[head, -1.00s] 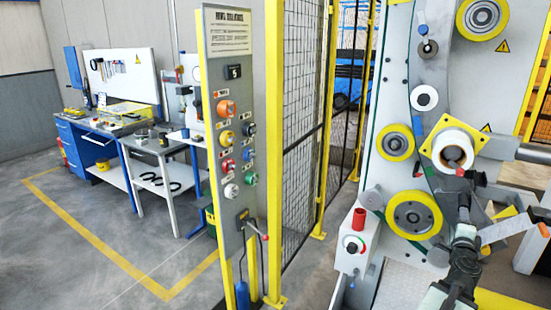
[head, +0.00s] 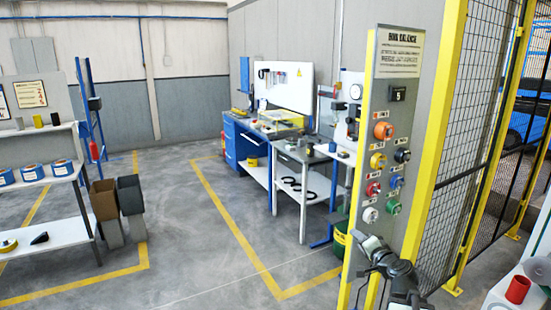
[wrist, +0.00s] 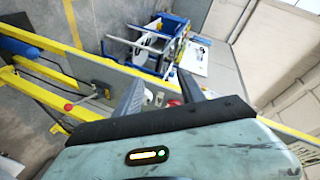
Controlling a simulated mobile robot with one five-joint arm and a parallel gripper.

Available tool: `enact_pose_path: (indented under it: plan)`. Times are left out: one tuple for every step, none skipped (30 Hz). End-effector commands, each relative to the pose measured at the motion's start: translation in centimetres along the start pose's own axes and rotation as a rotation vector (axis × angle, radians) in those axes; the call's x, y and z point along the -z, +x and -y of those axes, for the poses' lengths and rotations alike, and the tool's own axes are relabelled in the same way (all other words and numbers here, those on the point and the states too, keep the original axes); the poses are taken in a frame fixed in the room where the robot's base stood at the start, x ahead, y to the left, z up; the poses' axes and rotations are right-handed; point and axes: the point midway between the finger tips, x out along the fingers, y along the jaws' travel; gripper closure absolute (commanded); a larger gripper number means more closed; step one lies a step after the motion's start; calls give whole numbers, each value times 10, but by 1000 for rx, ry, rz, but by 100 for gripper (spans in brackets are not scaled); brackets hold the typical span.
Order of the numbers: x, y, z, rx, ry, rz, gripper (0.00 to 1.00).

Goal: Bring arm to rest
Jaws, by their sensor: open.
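My gripper (head: 364,254) shows low in the head view, in front of the lower part of the control panel (head: 388,150) with its coloured buttons. My dark arm runs down from it to the bottom edge. In the wrist view my gripper (wrist: 160,95) has two dark fingers standing apart with nothing held between them. The yellow-edged panel lies beyond the fingers there, seen tilted, and a red-knobbed lever (wrist: 70,106) shows at left. I cannot tell how far the fingers are from the panel.
A mesh fence with yellow posts (head: 442,150) stands right of the panel. The floor between (head: 200,235) is clear.

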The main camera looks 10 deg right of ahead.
Motion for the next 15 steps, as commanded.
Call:
enact_pose_path:
  plan:
    - [-44, 12, 16, 0, -60, 93, 53]
    - [-69, 18, 22, -4, -98, 148, 53]
    - [-103, 22, 30, -12, -151, 222, 53]
    - [-128, 25, 34, -19, -193, 278, 53]
    - [-153, 26, 38, -28, -235, 335, 53]
    - [-185, 25, 40, -43, -295, 410, 53]
    - [-208, 23, 41, -57, -340, 466, 53]
    - [-230, 20, 40, -75, -389, 524, 53]
    - [-259, 13, 37, -103, -456, 601, 53]
    - [-279, 7, 33, -131, -509, 662, 53]
    - [-296, -1, 26, -166, -566, 723, 53]
    - [-315, -15, 12, -229, -644, 806, 53]
    - [-321, -26, -2, -289, -698, 863, 53]
    - [-320, -38, -17, -355, -740, 909, 53]
    - [-313, -52, -36, -436, -776, 953, 53]
